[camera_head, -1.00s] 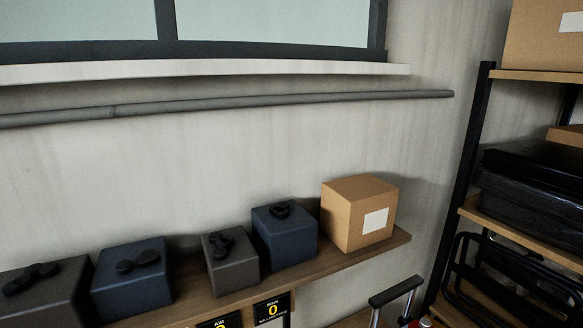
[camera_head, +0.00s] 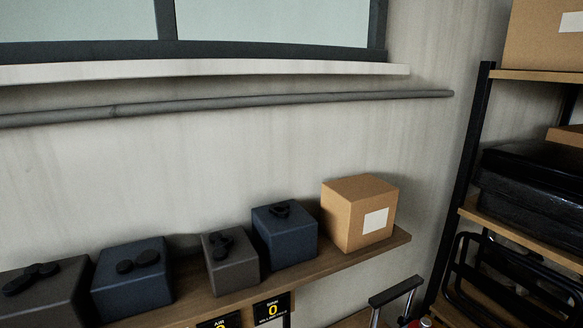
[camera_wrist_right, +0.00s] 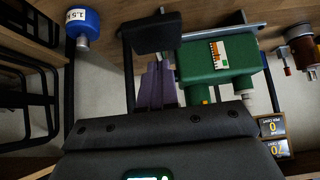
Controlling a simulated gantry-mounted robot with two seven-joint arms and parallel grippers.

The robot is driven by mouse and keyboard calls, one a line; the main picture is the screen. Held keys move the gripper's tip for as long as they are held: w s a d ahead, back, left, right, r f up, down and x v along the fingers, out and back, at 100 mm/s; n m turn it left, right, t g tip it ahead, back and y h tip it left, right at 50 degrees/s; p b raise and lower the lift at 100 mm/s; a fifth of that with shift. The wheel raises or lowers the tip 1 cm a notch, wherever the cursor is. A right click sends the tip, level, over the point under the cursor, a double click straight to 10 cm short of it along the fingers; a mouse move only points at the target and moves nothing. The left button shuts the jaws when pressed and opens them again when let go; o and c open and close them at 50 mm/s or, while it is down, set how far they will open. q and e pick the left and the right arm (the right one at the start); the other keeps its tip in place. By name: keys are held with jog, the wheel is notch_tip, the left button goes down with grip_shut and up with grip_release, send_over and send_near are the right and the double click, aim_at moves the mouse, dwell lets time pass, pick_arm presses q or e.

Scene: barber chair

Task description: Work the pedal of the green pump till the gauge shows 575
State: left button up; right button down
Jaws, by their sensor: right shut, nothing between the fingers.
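The green pump (camera_wrist_right: 217,62) shows in the right wrist view as a green box with a small white, orange and green label plate (camera_wrist_right: 218,54) on its face. A dark pedal-like pad (camera_wrist_right: 152,35) on a black bar is left of it. My right gripper (camera_wrist_right: 158,66) is shut and empty, its fingertips close to the pad's edge. I cannot tell whether they touch it. Two small displays with yellow digits are at the right; the upper (camera_wrist_right: 272,127) seems to read 0, the lower (camera_wrist_right: 278,147) seems to read 70. The head view shows neither gripper nor the pump.
In the head view a wooden shelf (camera_head: 340,262) carries several dark boxes and a cardboard box (camera_head: 360,213). A black display (camera_head: 272,309) below it reads 0. A black-framed rack stands right. A blue cylinder (camera_wrist_right: 82,22) and an orange-brown device (camera_wrist_right: 301,45) flank the pump.

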jog(key=shift+f, duration=0.2)
jog(key=shift+f+b, duration=0.45)
jog(key=shift+f, duration=0.5)
dwell(0.4)
notch_tip(320, 180, down, 5)
jog(key=b, duration=0.3)
notch_tip(320, 180, up, 6)
jog(key=p, duration=0.6)
jog(key=shift+p, duration=0.3)
jog(key=shift+f, duration=0.15)
